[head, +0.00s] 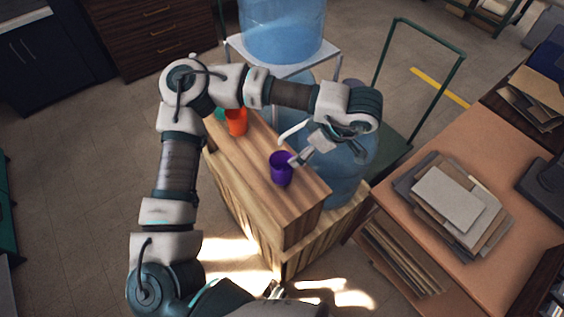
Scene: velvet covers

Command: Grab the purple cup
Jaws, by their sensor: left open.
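The purple cup (281,170) stands upright on the wooden stand (304,212), near the right part of its top. My left gripper (290,147) is just above and beside the cup's rim, its fingers spread apart. One finger reaches close to the rim; I cannot tell whether it touches. The gripper holds nothing. My right gripper is not in view.
An orange cup (237,122) and a partly hidden green cup (221,114) stand farther left on the stand. Large blue water bottles (281,30) are behind. A desk with stacked folders (447,198) is at the right. Open floor lies left.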

